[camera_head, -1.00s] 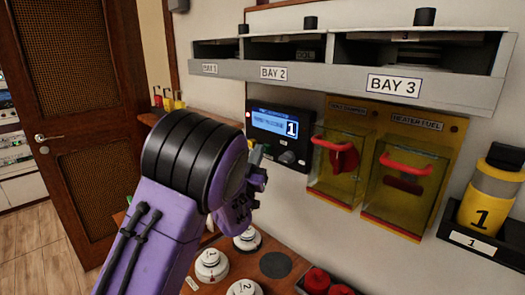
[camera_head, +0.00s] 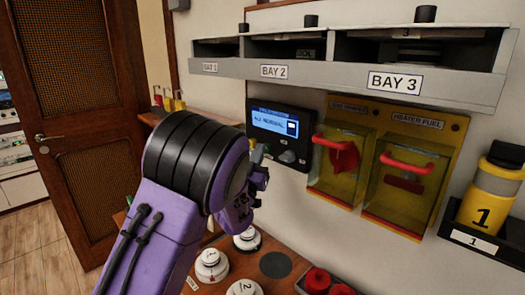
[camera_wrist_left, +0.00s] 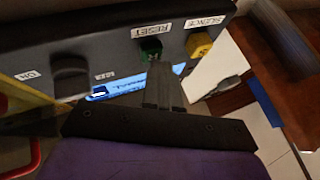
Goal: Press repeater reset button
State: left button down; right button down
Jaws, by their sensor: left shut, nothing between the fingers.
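The repeater panel (camera_head: 307,135) is a black box on the wall with a lit blue screen (camera_head: 275,123) reading "ALL NORMAL". In the left wrist view the green button (camera_wrist_left: 151,46) sits under a RESET label. A yellow button (camera_wrist_left: 199,45) labelled SILENCE is beside it. My left gripper (camera_head: 259,154) is shut and empty, in front of the panel's lower left. In the left wrist view my left gripper (camera_wrist_left: 157,68) has its fingertips at the green button's lower edge; whether they touch it I cannot tell. My right gripper is out of view.
A dark knob (camera_head: 288,157) is on the panel, right of my fingers. Two yellow boxes with red handles, gas dampers (camera_head: 335,180) and heater fuel (camera_head: 400,205), hang to the right. A bay shelf (camera_head: 345,80) runs above. Round white detectors (camera_head: 211,265) stand below.

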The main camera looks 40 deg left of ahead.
pick_arm(q)
jog(key=shift+s, duration=0.3)
jog(key=s, duration=0.2)
jog(key=s+b, duration=0.1)
jog(key=s, duration=0.2)
jog(key=shift+s+a+b, duration=0.25)
jog(key=shift+s+b, duration=0.15)
dwell(0.5)
